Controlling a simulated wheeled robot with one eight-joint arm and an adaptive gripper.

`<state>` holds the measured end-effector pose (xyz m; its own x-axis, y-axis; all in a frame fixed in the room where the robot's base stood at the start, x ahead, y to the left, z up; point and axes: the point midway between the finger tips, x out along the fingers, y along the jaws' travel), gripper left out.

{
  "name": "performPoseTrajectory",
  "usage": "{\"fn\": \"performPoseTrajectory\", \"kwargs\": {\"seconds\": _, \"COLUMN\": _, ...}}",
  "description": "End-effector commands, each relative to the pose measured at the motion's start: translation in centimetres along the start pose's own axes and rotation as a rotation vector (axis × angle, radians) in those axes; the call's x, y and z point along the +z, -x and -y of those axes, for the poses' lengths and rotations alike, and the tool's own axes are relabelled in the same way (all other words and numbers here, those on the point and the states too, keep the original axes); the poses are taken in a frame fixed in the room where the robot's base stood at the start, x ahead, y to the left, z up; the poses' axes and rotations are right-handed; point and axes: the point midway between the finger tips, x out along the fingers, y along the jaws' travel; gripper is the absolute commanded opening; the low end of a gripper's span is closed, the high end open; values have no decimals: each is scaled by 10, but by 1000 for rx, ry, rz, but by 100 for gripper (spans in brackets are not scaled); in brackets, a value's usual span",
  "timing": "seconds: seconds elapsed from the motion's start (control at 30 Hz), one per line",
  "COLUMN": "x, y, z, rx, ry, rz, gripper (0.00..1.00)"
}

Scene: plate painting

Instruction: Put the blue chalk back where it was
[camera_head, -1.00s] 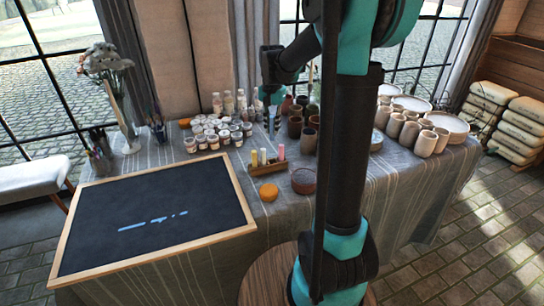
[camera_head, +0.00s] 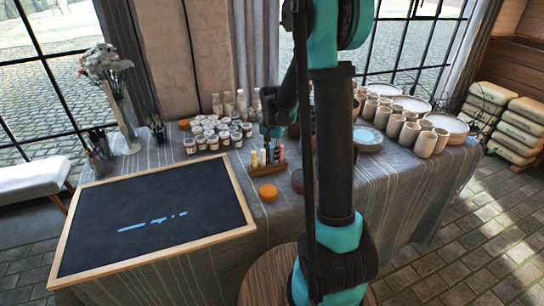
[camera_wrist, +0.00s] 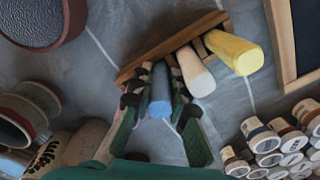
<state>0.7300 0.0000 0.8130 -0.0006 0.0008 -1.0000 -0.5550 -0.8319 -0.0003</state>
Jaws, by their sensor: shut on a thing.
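The blue chalk (camera_wrist: 160,92) is between the two fingers of my gripper (camera_wrist: 160,108) in the wrist view, and the gripper is shut on it. The chalk's far end overlaps the wooden chalk holder (camera_wrist: 143,65); I cannot tell whether it is fully seated. A white chalk (camera_wrist: 195,72) and a yellow chalk (camera_wrist: 235,52) stand in the holder beside it. In the head view my gripper (camera_head: 271,150) is pointing down over the holder (camera_head: 262,171), between the white chalk (camera_head: 262,157) and the pink chalk (camera_head: 281,152). The blue chalk is not clear there.
A framed blackboard (camera_head: 100,220) with blue strokes (camera_head: 150,221) lies at the left. An orange round piece (camera_head: 268,192) and a dark bowl (camera_head: 297,180) are in front. Several cups and plates (camera_head: 369,139) stand to the right.

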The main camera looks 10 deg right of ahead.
Motion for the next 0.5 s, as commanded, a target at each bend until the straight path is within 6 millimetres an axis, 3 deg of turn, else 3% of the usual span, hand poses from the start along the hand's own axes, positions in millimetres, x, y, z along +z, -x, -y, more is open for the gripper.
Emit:
{"fn": "performPoseTrajectory", "kwargs": {"seconds": 0.23, "x": 0, "y": -3, "z": 0, "rx": 0, "ry": 0, "rz": 0, "gripper": 0}}
{"fn": "performPoseTrajectory", "kwargs": {"seconds": 0.27, "x": 0, "y": -2, "z": 0, "rx": 0, "ry": 0, "rz": 0, "gripper": 20}}
{"fn": "performPoseTrajectory", "kwargs": {"seconds": 0.3, "x": 0, "y": -2, "z": 0, "rx": 0, "ry": 0, "rz": 0, "gripper": 25}}
{"fn": "performPoseTrajectory", "kwargs": {"seconds": 0.4, "x": 0, "y": -2, "z": 0, "rx": 0, "ry": 0, "rz": 0, "gripper": 37}}
{"fn": "performPoseTrajectory", "kwargs": {"seconds": 0.5, "x": 0, "y": -2, "z": 0, "rx": 0, "ry": 0, "rz": 0, "gripper": 37}}
